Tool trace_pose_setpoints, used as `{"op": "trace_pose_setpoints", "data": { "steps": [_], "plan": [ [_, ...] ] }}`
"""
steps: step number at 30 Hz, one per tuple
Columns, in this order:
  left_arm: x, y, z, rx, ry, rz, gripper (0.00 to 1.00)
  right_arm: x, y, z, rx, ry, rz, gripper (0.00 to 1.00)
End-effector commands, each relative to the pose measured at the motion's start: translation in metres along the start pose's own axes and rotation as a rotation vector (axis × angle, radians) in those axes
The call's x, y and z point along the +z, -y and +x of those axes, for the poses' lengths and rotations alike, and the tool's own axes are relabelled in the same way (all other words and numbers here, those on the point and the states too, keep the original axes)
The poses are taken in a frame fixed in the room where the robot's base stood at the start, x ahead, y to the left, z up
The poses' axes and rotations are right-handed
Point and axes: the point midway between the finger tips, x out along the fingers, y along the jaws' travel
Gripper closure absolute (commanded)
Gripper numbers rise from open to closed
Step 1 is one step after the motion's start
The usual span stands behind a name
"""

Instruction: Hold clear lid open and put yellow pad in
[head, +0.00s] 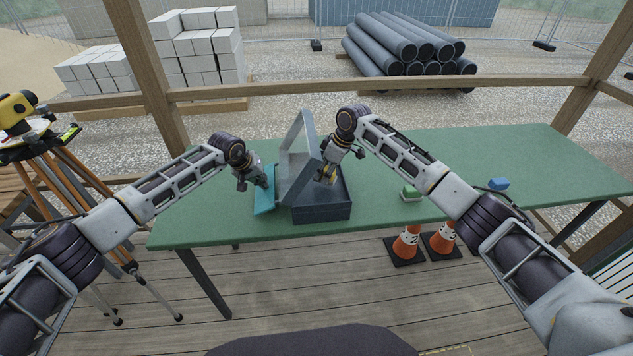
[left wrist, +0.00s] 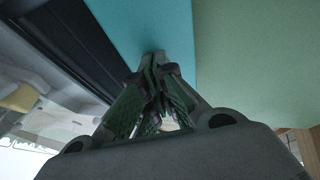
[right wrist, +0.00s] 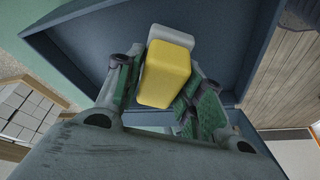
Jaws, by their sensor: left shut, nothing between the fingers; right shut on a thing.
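A grey-blue box (head: 322,214) stands on the green table, with its framed lid (head: 297,160) raised at its left side. My left gripper (head: 266,184) is shut and empty, left of the lid. In the left wrist view its fingertips (left wrist: 155,58) are at a teal flat piece (left wrist: 140,25), beside a dark frame edge; I cannot tell whether they touch. My right gripper (head: 326,179) is shut on the yellow pad (right wrist: 167,72), over the box opening. The pad is partly hidden by the fingers in the head view. In the right wrist view the box's walls surround it.
The green table (head: 390,160) is mostly bare to the right. A green-topped block (head: 411,193) and a blue block (head: 498,184) lie near its front edge. Orange cones (head: 407,245) stand on the floor in front. A wooden rail (head: 300,89) runs behind the table.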

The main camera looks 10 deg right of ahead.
Motion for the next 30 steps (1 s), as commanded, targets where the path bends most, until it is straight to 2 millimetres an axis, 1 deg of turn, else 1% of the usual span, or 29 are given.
{"op": "trace_pose_setpoints", "data": {
  "steps": [6,12,26,27,30],
  "plan": [
    [0.0,0.0,0.0,0.0,0.001,0.0,1.0,0.004,0.0,0.012,-0.001,-0.001,0.001,0.83],
    [0.0,0.0,0.0,0.0,0.001,0.0,1.0,0.007,0.001,0.02,-0.001,-0.001,0.0,0.83],
    [0.0,0.0,0.0,0.0,0.001,0.0,1.0,0.008,0.0,0.023,0.0,-0.001,0.0,0.83],
    [0.0,0.0,0.0,0.0,0.001,0.0,1.0,0.008,0.0,0.023,0.0,-0.001,0.0,0.56],
    [0.0,0.0,0.0,0.0,0.001,0.0,1.0,0.008,0.0,0.023,0.0,-0.001,0.0,0.44]
  ]
}}
